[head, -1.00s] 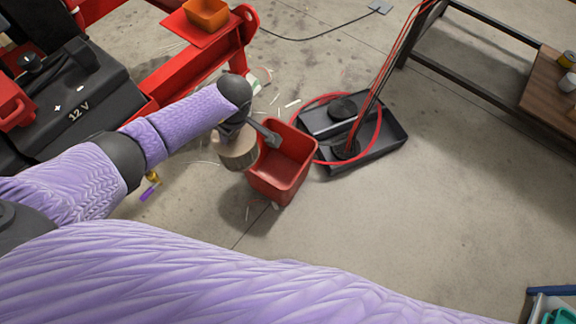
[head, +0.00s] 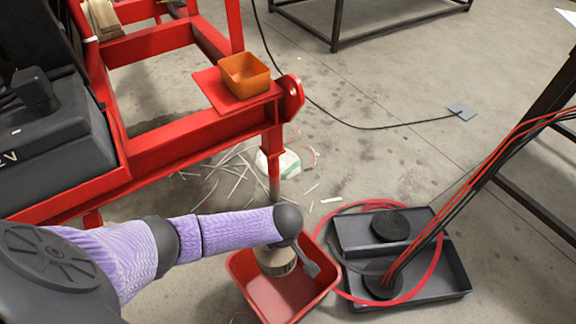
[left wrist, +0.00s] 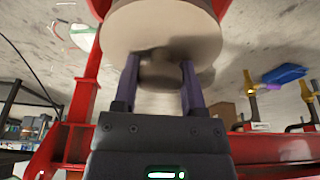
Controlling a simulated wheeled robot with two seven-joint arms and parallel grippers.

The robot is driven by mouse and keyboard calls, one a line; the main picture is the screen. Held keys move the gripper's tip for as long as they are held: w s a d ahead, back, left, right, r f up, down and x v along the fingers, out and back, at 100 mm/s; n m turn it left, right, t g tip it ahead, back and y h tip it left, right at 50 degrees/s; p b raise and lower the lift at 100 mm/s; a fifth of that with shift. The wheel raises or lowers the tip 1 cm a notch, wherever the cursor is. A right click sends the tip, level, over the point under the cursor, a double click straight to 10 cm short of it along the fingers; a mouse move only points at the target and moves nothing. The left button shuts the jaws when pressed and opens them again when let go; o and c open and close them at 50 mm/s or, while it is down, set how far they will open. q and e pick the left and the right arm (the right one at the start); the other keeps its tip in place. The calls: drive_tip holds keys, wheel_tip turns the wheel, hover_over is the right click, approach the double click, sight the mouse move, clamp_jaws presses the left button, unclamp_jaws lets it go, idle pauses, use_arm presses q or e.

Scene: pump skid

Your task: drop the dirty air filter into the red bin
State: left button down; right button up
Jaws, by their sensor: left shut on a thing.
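The dirty air filter (head: 276,263) is a tan pleated cylinder. My left gripper (left wrist: 160,76) is shut on it; in the left wrist view the filter's pale round end (left wrist: 165,25) rises past the two fingers. In the head view the filter overlaps the back part of the open top of the red bin (head: 272,303). Whether it hangs above the rim or dips below it is hard to tell. The bin stands upright on the floor, and its front edge is partly cut off by the picture. My right gripper is not in view.
A red steel frame (head: 170,125) with an orange tray (head: 243,76) stands behind and left of the bin. A dark drip tray (head: 455,275) with hoses lies close on the bin's right. White scraps litter the floor behind. A cable (head: 345,117) crosses the floor.

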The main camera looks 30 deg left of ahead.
use_arm(q)
wheel_tip(320, 180, down, 5)
drive_tip(key=b, duration=0.3)
drive_tip(key=shift+r, duration=0.15)
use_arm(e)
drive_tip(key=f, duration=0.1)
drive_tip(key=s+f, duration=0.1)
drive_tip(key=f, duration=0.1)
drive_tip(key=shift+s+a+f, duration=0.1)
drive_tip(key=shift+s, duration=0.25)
use_arm(q)
drive_tip(key=shift+r, duration=0.1)
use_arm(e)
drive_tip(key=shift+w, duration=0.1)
use_arm(q)
drive_tip(key=shift+c, duration=2.2)
unclamp_jaws()
drive_tip(key=o, duration=0.4)
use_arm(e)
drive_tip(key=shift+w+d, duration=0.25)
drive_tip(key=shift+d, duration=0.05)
